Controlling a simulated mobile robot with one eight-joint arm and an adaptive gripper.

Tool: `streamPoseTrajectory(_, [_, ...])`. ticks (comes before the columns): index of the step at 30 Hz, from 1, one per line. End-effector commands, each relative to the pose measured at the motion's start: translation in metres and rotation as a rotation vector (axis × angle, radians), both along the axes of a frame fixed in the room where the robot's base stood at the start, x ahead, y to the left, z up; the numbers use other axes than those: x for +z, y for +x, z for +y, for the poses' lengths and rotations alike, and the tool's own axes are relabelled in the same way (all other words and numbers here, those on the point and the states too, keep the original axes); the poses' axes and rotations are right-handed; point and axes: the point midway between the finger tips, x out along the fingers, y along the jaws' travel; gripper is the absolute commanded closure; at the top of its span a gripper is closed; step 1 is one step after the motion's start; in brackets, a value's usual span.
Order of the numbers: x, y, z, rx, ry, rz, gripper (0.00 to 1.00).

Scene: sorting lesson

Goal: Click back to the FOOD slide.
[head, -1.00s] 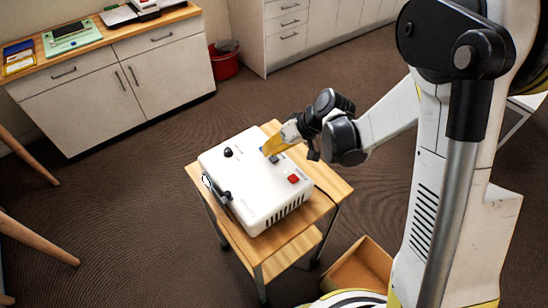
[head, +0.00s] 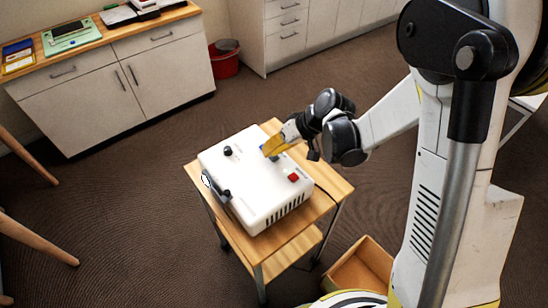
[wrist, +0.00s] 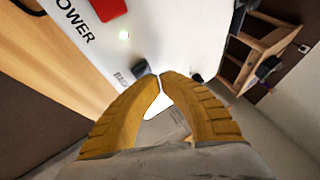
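The white slide projector (head: 248,186) stands on a small wooden table (head: 323,197).
A black lever part (head: 223,194) sits on the projector's left side. An open cardboard box (head: 352,277) lies on the floor by the table. Cabinets (head: 120,84) and a red bin (head: 225,63) stand behind. Carpet around the table is mostly clear.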

Motion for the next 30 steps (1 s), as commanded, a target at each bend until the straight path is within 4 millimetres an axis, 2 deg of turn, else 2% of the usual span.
streamPoseTrajectory(30, [-0.0082, 0.0000, 0.0001, 0.000, 0.000, 0.000, 1.00])
